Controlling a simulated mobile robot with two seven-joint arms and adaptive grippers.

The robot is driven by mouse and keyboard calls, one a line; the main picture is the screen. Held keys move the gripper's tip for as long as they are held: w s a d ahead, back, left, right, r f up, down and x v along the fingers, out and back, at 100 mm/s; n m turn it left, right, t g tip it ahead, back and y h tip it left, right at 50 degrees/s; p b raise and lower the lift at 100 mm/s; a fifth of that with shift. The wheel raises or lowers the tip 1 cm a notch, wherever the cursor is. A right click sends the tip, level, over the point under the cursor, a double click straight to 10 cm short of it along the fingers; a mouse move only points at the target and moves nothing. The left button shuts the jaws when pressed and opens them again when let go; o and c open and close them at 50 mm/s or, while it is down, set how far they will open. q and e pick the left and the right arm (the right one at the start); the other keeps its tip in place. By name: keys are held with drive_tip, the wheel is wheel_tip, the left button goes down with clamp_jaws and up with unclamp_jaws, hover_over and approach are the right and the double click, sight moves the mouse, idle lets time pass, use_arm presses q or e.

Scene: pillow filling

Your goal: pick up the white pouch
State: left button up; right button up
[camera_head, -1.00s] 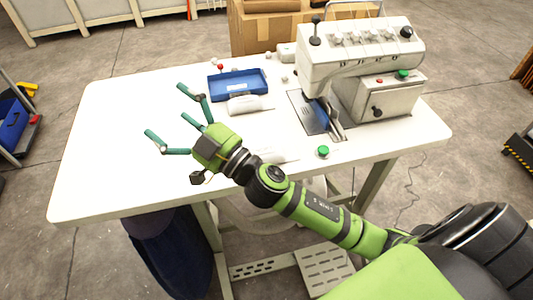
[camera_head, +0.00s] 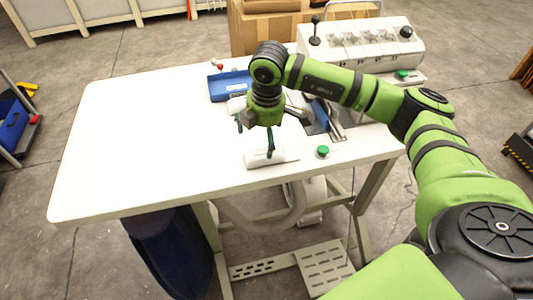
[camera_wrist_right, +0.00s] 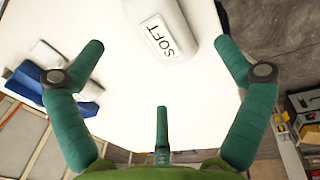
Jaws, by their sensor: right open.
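A white pouch (camera_head: 277,157) lies flat on the white table near its front edge. In the right wrist view its rounded end (camera_wrist_right: 178,38) shows the printed word SOFT; the rest is cut off by the top of the picture. My right gripper (camera_head: 256,137) points down beside and above the pouch in the head view, and one finger overlaps it there. In the right wrist view its green fingers (camera_wrist_right: 162,70) are spread wide with nothing between them, and the pouch lies beyond the fingertips. My left gripper is in neither view.
A blue tray (camera_head: 230,84) and another white pouch (camera_head: 235,106), partly hidden by my arm, lie behind the gripper. A white machine (camera_head: 366,48) stands at the back right. A green button (camera_head: 323,152) is right of the pouch. The table's left half (camera_head: 130,150) is clear.

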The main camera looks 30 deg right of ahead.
sight(263, 148)
drive_tip(key=shift+d, duration=0.5)
drive_tip(key=shift+f+h+p, duration=0.3)
drive_tip(key=shift+f+p, duration=0.1)
drive_tip(key=shift+p, duration=0.05)
drive_tip(key=f+p, duration=0.2)
drive_tip(key=f, duration=0.1)
drive_tip(key=w+f+p, duration=0.1)
drive_tip(key=f, duration=0.1)
drive_tip(key=shift+a+f, duration=0.2)
drive_tip(key=shift+a, duration=0.1)
drive_tip(key=shift+f, duration=0.3)
drive_tip(key=c, duration=0.9)
